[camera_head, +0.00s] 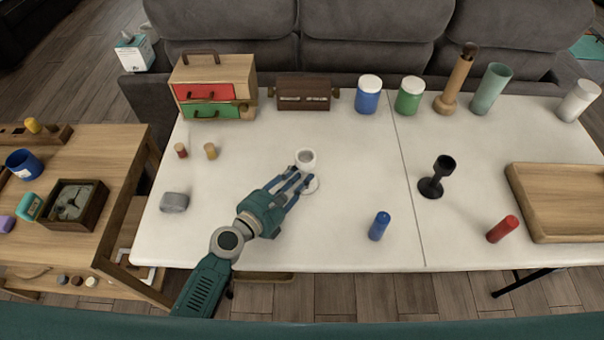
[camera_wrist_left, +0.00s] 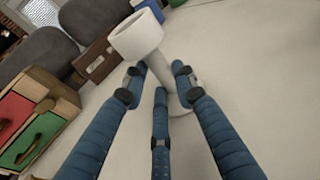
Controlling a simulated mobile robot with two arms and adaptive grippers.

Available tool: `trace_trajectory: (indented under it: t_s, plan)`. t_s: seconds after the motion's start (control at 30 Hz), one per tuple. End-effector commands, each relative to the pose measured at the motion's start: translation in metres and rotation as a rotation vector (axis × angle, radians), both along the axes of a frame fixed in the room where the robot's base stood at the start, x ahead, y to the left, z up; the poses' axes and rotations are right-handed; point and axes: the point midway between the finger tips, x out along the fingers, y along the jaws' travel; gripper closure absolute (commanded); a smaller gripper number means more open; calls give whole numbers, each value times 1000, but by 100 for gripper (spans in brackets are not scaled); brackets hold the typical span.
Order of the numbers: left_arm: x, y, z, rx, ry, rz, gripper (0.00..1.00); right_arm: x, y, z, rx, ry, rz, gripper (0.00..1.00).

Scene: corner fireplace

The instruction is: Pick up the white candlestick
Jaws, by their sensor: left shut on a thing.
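The white candlestick (camera_head: 306,158) stands upright on the white table, left of the table's seam. My left gripper (camera_head: 297,177) reaches it from the front left, and its blue fingers are closed around the stem. In the left wrist view the candlestick's white cup (camera_wrist_left: 137,36) rises above the fingers of my left gripper (camera_wrist_left: 158,88), which press on the stem below it. Its round base shows partly behind the fingers in the head view. I cannot tell a gap between base and table. My right gripper is not in view.
A grey block (camera_head: 174,202) lies to the left. A drawer box (camera_head: 214,84), a brown chest (camera_head: 303,93) and jars line the back. A wooden tray (camera_head: 520,199) is far right.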

Motion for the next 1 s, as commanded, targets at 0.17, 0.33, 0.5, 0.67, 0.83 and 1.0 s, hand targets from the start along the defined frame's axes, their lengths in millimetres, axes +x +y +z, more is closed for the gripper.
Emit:
trace_trajectory:
  t_s: [0.17,0.33,0.5,0.67,0.83,1.0]
  plan:
    - [0,0,12,-2,-1,0,100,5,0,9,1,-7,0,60]
    - [0,0,41,-2,-3,1,100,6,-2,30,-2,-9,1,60]
    - [0,0,87,-4,-3,2,100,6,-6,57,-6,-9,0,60]
    - [1,0,133,-4,-5,3,100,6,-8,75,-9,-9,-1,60]
    - [1,0,170,-3,-4,1,100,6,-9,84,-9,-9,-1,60]
    - [1,0,191,-2,-3,1,100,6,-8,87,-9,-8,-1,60]
